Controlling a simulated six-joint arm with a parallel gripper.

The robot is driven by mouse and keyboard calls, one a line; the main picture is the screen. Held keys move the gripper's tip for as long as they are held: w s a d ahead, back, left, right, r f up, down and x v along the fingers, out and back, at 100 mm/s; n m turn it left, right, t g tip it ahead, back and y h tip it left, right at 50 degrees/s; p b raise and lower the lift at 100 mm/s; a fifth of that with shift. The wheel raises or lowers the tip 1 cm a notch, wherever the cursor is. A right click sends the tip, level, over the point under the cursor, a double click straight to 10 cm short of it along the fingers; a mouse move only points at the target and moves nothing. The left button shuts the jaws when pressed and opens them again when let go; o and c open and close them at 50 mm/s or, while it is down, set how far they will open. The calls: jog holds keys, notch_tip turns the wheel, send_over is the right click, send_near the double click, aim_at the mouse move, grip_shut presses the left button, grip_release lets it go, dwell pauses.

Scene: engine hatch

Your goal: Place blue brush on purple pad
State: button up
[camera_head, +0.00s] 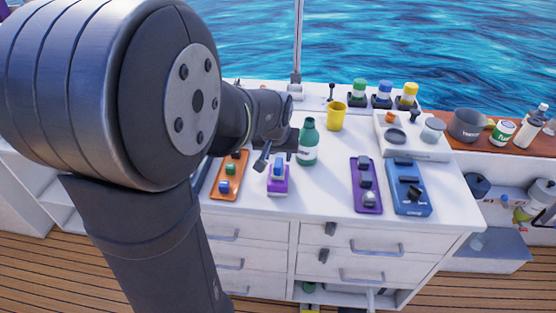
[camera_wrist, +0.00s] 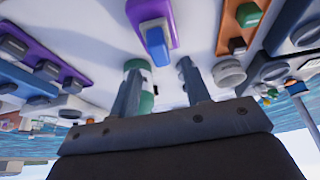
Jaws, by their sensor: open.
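The blue brush (camera_head: 278,170) rests on the small purple pad (camera_head: 278,189) on the white counter. In the wrist view, the blue brush (camera_wrist: 156,44) lies on a pale base within the purple pad (camera_wrist: 137,11). My gripper (camera_head: 280,152) is open and empty, just behind and above the brush. In the wrist view, the fingers of my gripper (camera_wrist: 158,66) are apart, with the brush beyond their tips and in line with the gap. The brush does not appear to be held. Part of the brush's far side is hidden in the head view.
A green bottle (camera_head: 308,146) stands close to the right of my gripper. An orange panel (camera_head: 229,178) lies left of the pad; a purple panel (camera_head: 367,187) and a blue panel (camera_head: 408,188) lie to the right. A yellow cup (camera_head: 336,117) stands behind. Counter between pad and purple panel is clear.

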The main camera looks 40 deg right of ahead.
aim_at(278, 162)
jog(key=v, duration=0.6)
jog(key=shift+r, duration=0.3)
jog(key=shift+s, duration=0.1)
jog(key=x, duration=1.2)
jog(key=shift+f, duration=0.25)
jog(key=shift+r, duration=1.25)
jog(key=shift+f, duration=0.1)
